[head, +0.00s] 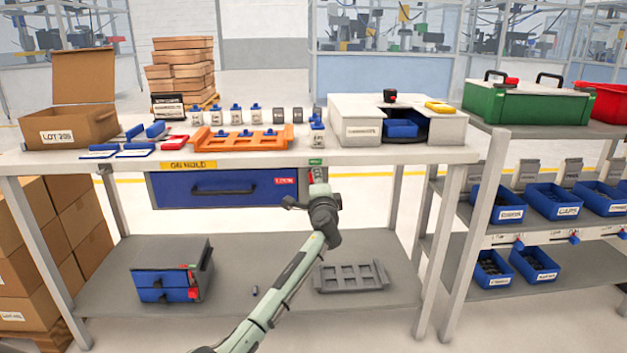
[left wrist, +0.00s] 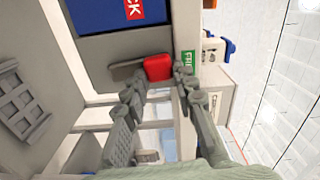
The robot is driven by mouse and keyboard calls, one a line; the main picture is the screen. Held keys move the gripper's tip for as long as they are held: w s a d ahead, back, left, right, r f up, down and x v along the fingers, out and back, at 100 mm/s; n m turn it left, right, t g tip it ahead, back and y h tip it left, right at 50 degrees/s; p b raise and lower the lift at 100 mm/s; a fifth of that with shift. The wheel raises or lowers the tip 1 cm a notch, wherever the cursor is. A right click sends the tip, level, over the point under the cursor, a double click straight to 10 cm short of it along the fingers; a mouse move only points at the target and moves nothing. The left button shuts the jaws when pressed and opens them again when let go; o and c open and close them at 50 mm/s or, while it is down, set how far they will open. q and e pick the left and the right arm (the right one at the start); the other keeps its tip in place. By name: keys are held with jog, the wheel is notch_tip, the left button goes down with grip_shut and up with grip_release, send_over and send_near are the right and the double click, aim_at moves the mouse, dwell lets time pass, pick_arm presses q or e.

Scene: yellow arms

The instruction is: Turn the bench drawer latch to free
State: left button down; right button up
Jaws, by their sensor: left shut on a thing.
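The bench drawer (head: 225,188) is blue and hangs under the tabletop, with a dark bar handle and a red label (head: 285,181) near its right end. In the left wrist view the latch's red grip (left wrist: 158,67) sits on a grey bar, close beside a green label reading FREE (left wrist: 188,62). The red label (left wrist: 134,9) also shows there on the blue drawer front. My left gripper (head: 318,178) is at the latch, right of the drawer. In the left wrist view its fingers (left wrist: 164,82) are shut around the red grip. My right gripper is not in view.
The benchtop (head: 380,157) above carries an orange rack (head: 240,141), a grey box (head: 345,115) and an open carton (head: 68,125). On the lower shelf are a small drawer unit (head: 170,262) and a grey tray (head: 350,277). A shelf rack stands right.

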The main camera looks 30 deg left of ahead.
pick_arm(q)
jog(key=shift+w+d+m, duration=0.15)
jog(key=shift+d+m, duration=0.05)
jog(key=shift+m, duration=0.3)
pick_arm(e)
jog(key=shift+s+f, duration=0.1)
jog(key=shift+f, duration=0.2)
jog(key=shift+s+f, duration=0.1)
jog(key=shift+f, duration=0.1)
pick_arm(q)
jog(key=c, duration=1.2)
grip_release()
jog(key=v, duration=1.2)
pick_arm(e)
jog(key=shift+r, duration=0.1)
pick_arm(q)
jog(key=shift+d+f, duration=0.1)
